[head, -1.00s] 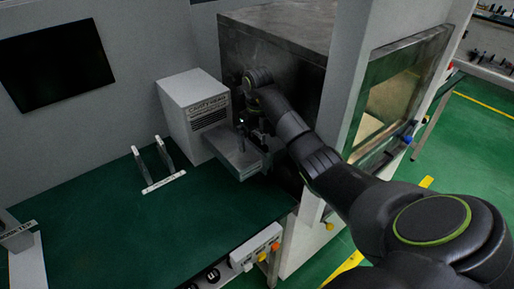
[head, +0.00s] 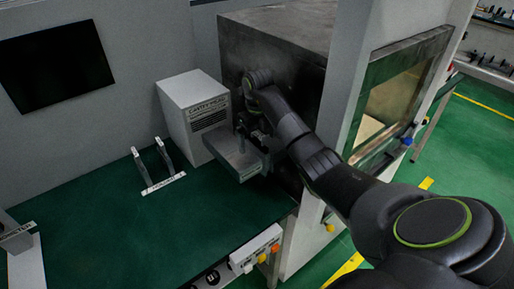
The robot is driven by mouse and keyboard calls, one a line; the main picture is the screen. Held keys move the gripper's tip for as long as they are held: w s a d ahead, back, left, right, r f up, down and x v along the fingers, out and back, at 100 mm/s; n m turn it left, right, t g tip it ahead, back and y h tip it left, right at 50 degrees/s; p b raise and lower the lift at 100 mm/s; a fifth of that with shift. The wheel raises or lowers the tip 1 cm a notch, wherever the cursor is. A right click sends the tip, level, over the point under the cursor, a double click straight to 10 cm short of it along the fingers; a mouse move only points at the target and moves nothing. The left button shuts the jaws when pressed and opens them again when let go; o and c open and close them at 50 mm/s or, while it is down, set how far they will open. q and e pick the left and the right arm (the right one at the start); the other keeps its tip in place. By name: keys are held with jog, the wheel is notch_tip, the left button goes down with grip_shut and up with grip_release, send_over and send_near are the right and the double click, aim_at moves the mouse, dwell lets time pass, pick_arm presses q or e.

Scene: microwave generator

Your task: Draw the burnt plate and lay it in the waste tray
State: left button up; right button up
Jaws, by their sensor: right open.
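My right gripper (head: 243,130) is in the head view, open, at the grey metal box-shaped part (head: 232,158) that sticks out in front of the dark metal cabinet (head: 272,45). My wrist and forearm cover much of this spot. I cannot make out the burnt plate; it may be hidden in or behind the grey part. I cannot pick out the waste tray for sure; a light tray-like piece (head: 28,262) is cut off at the lower left edge. My left gripper is not in view.
A white vented box (head: 193,108) stands left of my right gripper. A small labelled rack with two uprights (head: 158,170) stands on the green table (head: 120,225). A white control box with buttons (head: 256,250) is at the table's front edge. The table's middle is clear.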

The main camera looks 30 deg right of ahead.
grip_shut()
dwell(0.7)
jog(key=shift+r, duration=0.15)
jog(key=shift+r+p, duration=2)
jog(key=shift+r, duration=0.9)
